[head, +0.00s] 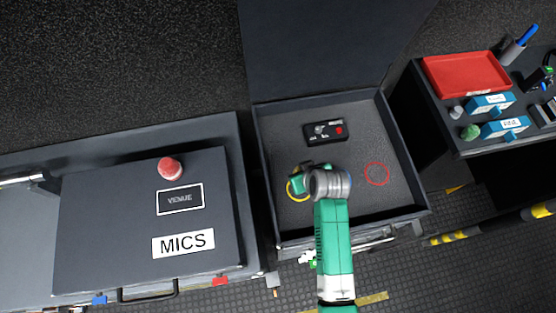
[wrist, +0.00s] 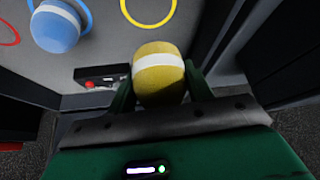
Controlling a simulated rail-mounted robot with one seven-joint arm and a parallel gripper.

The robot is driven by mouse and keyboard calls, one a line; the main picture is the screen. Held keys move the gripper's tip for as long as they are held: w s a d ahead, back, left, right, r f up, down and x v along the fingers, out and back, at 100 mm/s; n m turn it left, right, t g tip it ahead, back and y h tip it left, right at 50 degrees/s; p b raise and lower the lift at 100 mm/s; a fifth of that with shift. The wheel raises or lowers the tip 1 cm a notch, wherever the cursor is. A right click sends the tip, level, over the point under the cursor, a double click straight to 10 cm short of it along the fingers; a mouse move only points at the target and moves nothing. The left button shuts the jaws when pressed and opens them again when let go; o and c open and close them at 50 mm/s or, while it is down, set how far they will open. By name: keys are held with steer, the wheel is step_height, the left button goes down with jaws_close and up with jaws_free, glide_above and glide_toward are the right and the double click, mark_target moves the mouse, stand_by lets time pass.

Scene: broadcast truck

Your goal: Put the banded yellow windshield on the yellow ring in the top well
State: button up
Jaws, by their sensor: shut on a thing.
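The yellow windshield (wrist: 158,72) with a white band sits between the green fingers of my gripper (wrist: 160,88) in the wrist view. My gripper is shut on it. In the head view my gripper (head: 299,180) hangs over the left part of the well (head: 350,225), and the windshield is hidden there. The yellow ring (head: 291,195) lies on the well floor, partly covered by my gripper. It also shows at the top edge of the wrist view (wrist: 147,25), apart from the windshield in the picture. The height above the floor is unclear.
A red ring (head: 376,174) is empty at right. A black box with a red button (head: 325,131) lies at the back. A red windshield (head: 170,168) rests on the MICS lid (head: 110,220). A red tray (head: 466,75) stands right.

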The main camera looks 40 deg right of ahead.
step_height(320, 180, down, 10)
steer(key=shift+d+b, duration=0.1)
steer(key=shift+b, duration=1.15)
steer(key=shift+f, duration=0.2)
steer(key=o, duration=0.9)
steer(key=p+v, duration=0.3)
steer(key=v, duration=0.9)
steer(key=shift+r, duration=0.25)
